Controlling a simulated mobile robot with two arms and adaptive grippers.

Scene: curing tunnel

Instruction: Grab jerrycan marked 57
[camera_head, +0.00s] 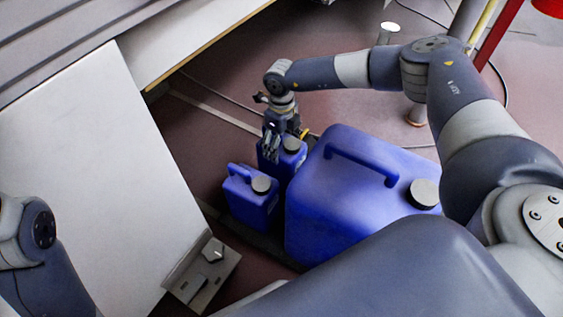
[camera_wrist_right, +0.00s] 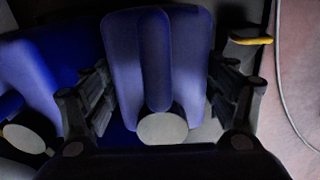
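Two small blue jerrycans and one large one stand close together in the head view. My right gripper (camera_head: 272,142) points down over the rear small jerrycan (camera_head: 292,160), which has a dark cap. In the wrist view, a blue jerrycan (camera_wrist_right: 125,60) with a grey round cap lies between the open fingers of the right gripper (camera_wrist_right: 163,98). The fingers are on either side of it; I cannot tell whether they touch. The front small jerrycan (camera_head: 247,205) and the large jerrycan (camera_head: 320,215) stand beside it. No number is readable. My left gripper is out of view.
Another blue container (camera_wrist_right: 50,65) is close at the left in the wrist view. A yellow piece (camera_wrist_right: 250,40) shows at the right there. A large white panel (camera_head: 100,170) stands left of the jerrycans. Reddish floor (camera_head: 230,100) is open behind them.

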